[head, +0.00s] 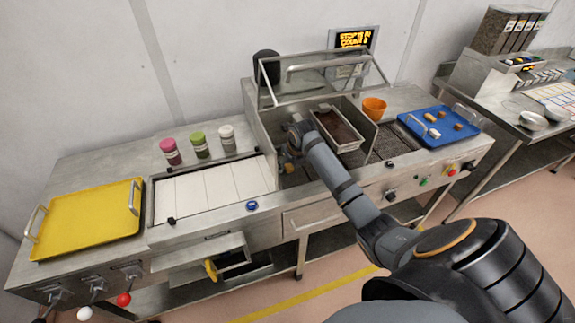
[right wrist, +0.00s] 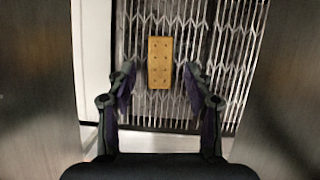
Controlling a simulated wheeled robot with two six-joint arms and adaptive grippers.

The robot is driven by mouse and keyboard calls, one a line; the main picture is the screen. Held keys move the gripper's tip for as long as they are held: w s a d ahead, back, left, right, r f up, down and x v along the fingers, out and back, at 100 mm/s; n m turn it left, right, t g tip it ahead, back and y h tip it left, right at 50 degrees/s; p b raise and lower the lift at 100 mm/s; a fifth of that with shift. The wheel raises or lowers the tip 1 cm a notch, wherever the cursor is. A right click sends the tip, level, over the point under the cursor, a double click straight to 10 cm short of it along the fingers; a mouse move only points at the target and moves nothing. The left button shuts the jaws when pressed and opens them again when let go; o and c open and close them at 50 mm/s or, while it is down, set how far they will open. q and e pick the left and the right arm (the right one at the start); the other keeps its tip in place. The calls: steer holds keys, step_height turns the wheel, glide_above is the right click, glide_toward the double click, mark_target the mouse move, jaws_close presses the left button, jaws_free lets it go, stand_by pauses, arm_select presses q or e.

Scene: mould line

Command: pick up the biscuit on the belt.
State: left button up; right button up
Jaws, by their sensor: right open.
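The biscuit (right wrist: 159,58) is a tan rectangle with small holes. In the right wrist view it lies lengthwise on the metal mesh belt (right wrist: 230,60). My right gripper (right wrist: 159,80) is open, with one fingertip to each side of the biscuit's lower end. A gap shows between each finger and the biscuit, and nothing is held. In the head view my right gripper (head: 287,160) reaches into the glass-lidded section of the line, and the biscuit cannot be made out clearly there. My left gripper is not in view.
A raised glass lid (head: 325,75) stands behind the arm. A dark-filled metal mould (head: 338,130), an orange cup (head: 373,107) and a blue tray (head: 438,125) are to the right. White slats (head: 205,190), several jars and a yellow tray (head: 88,220) are to the left.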

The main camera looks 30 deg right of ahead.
steer(key=c, duration=0.9)
steer(key=shift+o, duration=0.2)
steer(key=shift+r, duration=0.1)
